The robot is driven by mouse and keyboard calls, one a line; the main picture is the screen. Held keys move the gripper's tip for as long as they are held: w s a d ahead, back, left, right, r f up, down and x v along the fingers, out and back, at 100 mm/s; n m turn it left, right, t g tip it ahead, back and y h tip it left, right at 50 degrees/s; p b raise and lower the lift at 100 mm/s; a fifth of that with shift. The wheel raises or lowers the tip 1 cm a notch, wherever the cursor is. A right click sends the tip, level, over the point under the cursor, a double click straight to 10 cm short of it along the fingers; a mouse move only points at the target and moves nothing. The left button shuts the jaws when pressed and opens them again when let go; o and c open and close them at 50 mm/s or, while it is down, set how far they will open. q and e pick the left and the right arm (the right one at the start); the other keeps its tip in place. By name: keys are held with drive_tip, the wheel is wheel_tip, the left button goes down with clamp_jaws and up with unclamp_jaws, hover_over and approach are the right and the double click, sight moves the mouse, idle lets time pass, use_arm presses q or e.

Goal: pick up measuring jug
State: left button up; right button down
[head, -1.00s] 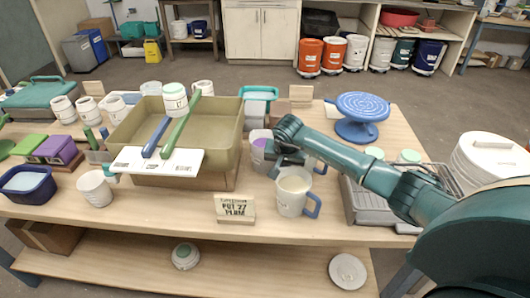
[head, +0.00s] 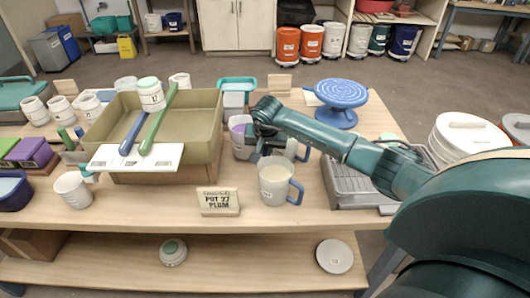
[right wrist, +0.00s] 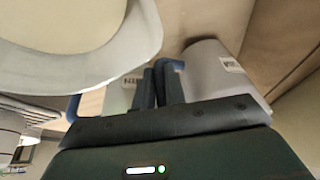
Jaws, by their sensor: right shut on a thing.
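A pale measuring jug with purple contents (head: 240,137) stands on the table just right of the large tray, partly hidden by my right gripper (head: 268,148). In the right wrist view the jug (right wrist: 220,72) is at right, its blue handle between the dark fingertips. My right gripper is shut on that handle. A second jug with cream contents and a blue handle (head: 275,185) stands in front of it. Another pale vessel with a blue handle (head: 291,149) is mostly hidden behind the gripper. My left gripper is not in view.
A large olive tray (head: 205,150) with a white board, brushes and a jar stands at left. A sign (head: 218,202) stands in front. A blue turntable (head: 341,95) and a grey rack (head: 352,185) are at right. The front table strip is mostly clear.

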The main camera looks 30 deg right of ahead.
wheel_tip(320, 180, up, 4)
drive_tip(key=shift+w+f, duration=0.1)
drive_tip(key=shift+f, duration=0.05)
use_arm(q)
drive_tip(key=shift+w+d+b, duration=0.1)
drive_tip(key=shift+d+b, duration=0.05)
drive_tip(key=shift+b, duration=0.35)
use_arm(e)
drive_tip(key=shift+r, duration=2.3)
drive_tip(key=shift+r, duration=0.1)
